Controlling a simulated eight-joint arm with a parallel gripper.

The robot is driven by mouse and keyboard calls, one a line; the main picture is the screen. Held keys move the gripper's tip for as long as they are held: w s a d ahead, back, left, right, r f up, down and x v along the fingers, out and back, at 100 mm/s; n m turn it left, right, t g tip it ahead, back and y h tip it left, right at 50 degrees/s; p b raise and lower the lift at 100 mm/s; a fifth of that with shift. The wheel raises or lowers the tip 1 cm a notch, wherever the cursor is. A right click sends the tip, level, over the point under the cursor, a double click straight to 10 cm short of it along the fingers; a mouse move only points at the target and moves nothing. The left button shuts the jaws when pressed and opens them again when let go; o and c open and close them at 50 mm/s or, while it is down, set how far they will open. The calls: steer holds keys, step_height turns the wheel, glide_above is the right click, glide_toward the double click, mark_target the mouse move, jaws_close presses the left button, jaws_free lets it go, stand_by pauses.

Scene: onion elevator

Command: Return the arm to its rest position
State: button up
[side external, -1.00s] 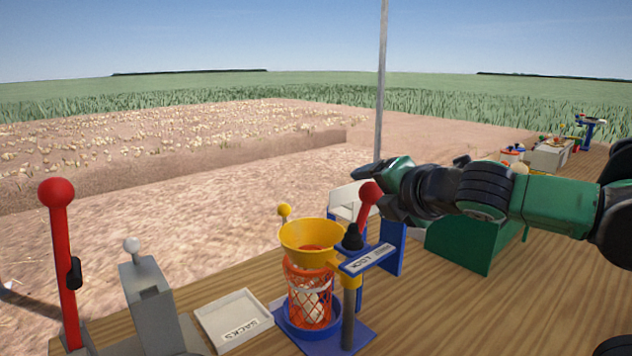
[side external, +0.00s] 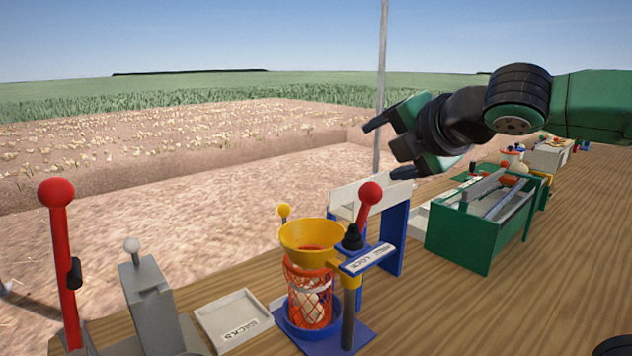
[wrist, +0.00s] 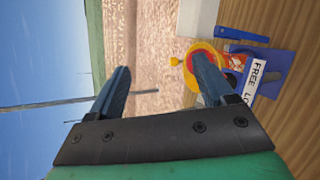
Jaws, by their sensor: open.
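My gripper (side external: 383,148) is open and empty. In the side external view it hangs in the air above and behind the red-knobbed lever (side external: 369,196), clear of it. The yellow funnel (side external: 309,236) sits over an orange net sack (side external: 310,290) holding pale onions on a blue stand. The wrist view shows the yellow funnel (wrist: 190,68) partly hidden by one finger.
A green box (side external: 470,238) stands on the wooden bench (side external: 560,270) below my arm. A tall red lever (side external: 62,260), a grey lever housing (side external: 150,300) and a white SACKS tray (side external: 232,318) are at the front left. A thin grey pole (side external: 382,90) rises behind my gripper.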

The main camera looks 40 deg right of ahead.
steer(key=s+a+f+m+g+y, duration=0.55)
steer(key=s+f+m+g, duration=0.25)
steer(key=f+m, duration=0.5)
steer(key=w+d+f+m+t+h, duration=0.1)
steer(key=w+d+f+m+t, duration=0.2)
steer(key=w+d+f+m, duration=0.1)
steer(key=shift+w+f+m, duration=0.45)
steer(key=shift+w+m, duration=0.4)
steer(key=shift+m, duration=0.05)
